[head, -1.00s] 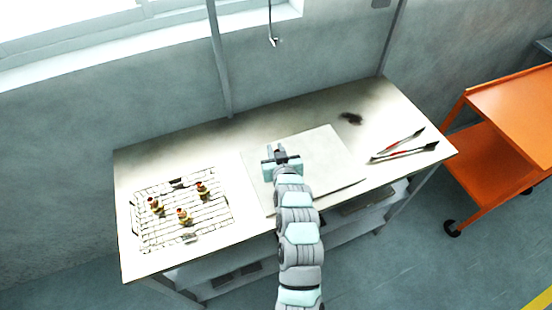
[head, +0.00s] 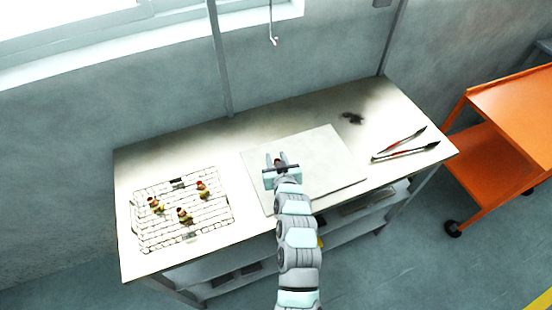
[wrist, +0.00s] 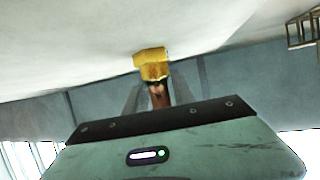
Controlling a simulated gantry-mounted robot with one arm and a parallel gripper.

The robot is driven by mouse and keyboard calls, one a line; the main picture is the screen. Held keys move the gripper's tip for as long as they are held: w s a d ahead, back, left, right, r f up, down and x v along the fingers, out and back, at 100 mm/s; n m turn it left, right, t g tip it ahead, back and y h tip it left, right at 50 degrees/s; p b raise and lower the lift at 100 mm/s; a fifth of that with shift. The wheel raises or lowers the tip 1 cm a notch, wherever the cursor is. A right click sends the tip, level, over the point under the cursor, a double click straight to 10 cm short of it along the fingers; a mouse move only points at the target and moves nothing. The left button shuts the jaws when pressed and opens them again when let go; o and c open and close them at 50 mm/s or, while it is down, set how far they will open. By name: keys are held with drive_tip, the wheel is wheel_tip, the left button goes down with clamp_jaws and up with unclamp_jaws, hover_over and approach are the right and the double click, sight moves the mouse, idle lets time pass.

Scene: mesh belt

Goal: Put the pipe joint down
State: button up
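My gripper (head: 277,160) is over the pale square board in the middle of the bench in the head view. It is shut on a pipe joint (wrist: 152,66), which has a yellow end and a reddish-brown part between the fingers in the wrist view. In the head view only a small reddish bit of it shows between the fingers. Whether it touches the board cannot be told. Several more joints of similar colours, including one at the right (head: 202,188), stand on the wire mesh (head: 215,215) at the left of the bench.
The pale board (head: 325,160) is otherwise clear. Red-and-dark tongs or similar tools (head: 405,150) lie right of it, with a dark smudge or object (head: 352,118) behind. An orange cart (head: 500,165) stands to the right. A wall rises behind the bench.

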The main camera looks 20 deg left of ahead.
drive_tip(key=shift+o, duration=0.9)
drive_tip(key=shift+r, duration=0.1)
